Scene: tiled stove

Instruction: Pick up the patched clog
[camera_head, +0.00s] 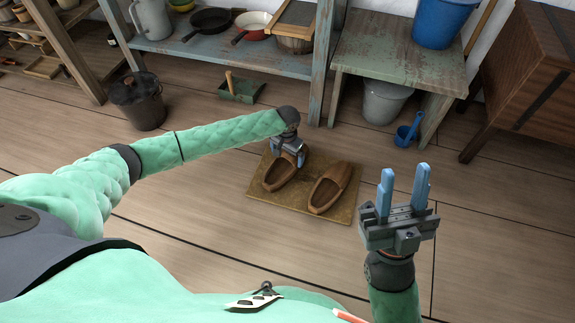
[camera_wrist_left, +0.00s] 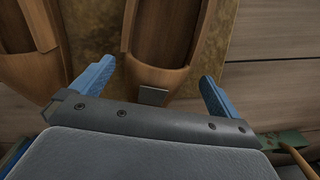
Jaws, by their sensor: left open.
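Two brown wooden clogs lie side by side on a mat (camera_head: 338,215) on the floor. The patched clog (camera_head: 279,176) is the left one in the head view, partly hidden under my left gripper (camera_head: 288,155). In the left wrist view, this clog (camera_wrist_left: 165,45) has a small grey patch (camera_wrist_left: 152,95) on its near end. My left gripper is open, with its blue fingers (camera_wrist_left: 158,80) spread to either side of that end. The other clog (camera_head: 331,187) lies to the right and shows at the left edge in the wrist view. My right gripper (camera_head: 405,180) is open and empty, right of the mat.
A low shelf (camera_head: 245,63) with pans stands behind, and a worn bench (camera_head: 395,60) bears a blue bucket (camera_head: 442,22). A green box (camera_head: 241,91) and a dark bucket (camera_head: 138,101) stand on the floor. A wooden cabinet (camera_head: 525,70) is at right. Floor around the mat is clear.

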